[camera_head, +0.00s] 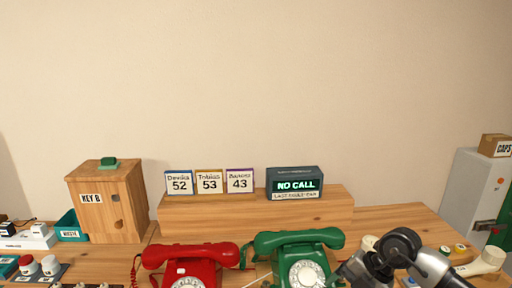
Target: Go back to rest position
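My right arm comes in at the bottom right. Its dark end with the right gripper (366,268) is beside the green phone, and the fingers cannot be made out clearly. My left gripper is not in view. The red dial phone (190,256) stands at the front middle with its handset on top. The green dial phone (299,258) stands to its right, handset also on top. The lower parts of both phones are cut off by the picture edge.
A dark display (294,184) reading "NO CALL" and number cards (209,182) for 52, 53 and 43 stand on a wooden shelf (256,216). A wooden "KEY B" box (107,201) is at left. A grey cabinet (474,192) is at right, near a cream handset (482,262).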

